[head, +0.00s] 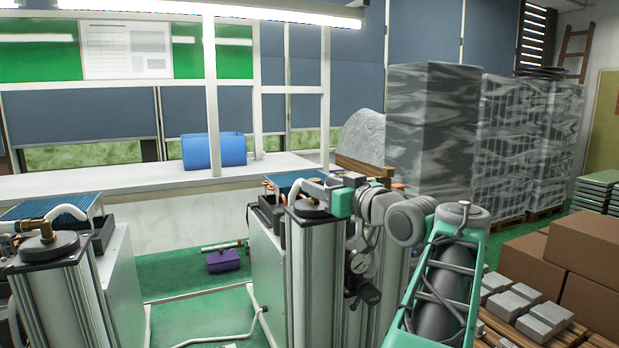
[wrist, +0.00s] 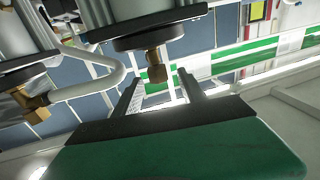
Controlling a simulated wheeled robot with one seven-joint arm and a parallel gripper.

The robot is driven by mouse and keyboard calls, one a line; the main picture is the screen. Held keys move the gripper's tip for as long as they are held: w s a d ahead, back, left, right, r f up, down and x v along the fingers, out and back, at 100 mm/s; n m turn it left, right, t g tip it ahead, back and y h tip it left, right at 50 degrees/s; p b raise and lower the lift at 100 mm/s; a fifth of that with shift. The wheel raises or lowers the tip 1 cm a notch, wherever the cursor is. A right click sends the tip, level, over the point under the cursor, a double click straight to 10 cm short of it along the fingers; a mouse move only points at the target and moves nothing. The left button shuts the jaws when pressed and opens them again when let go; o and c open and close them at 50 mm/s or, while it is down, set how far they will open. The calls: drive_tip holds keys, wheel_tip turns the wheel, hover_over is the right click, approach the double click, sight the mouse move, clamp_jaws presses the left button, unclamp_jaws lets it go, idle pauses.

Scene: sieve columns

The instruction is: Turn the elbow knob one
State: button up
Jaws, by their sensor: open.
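A brass elbow fitting (wrist: 156,63) shows in the wrist view at a dark round cap (wrist: 148,36). My gripper (wrist: 161,78) is open, with its two dark fingers apart. In the picture the brass piece lies between the fingertips; I cannot tell whether either finger touches it. In the head view my gripper (head: 318,186) is at the top of the middle column (head: 308,255), and the brass piece there is hidden. A second brass elbow (head: 37,226) sits on the left column; a brass fitting also shows at the left of the wrist view (wrist: 30,102).
A white bent pipe (wrist: 95,88) runs close by in the wrist view. Blue-topped units (head: 48,208) stand behind the columns. A purple object (head: 223,261) lies on the green floor between them. Cardboard boxes (head: 525,262) and grey blocks (head: 518,305) are at the right.

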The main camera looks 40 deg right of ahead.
sight(314, 181)
drive_tip(key=w, duration=0.2)
drive_tip(key=w+p, duration=0.1)
drive_tip(key=w, duration=0.1)
drive_tip(key=shift+d, duration=0.4)
clamp_jaws()
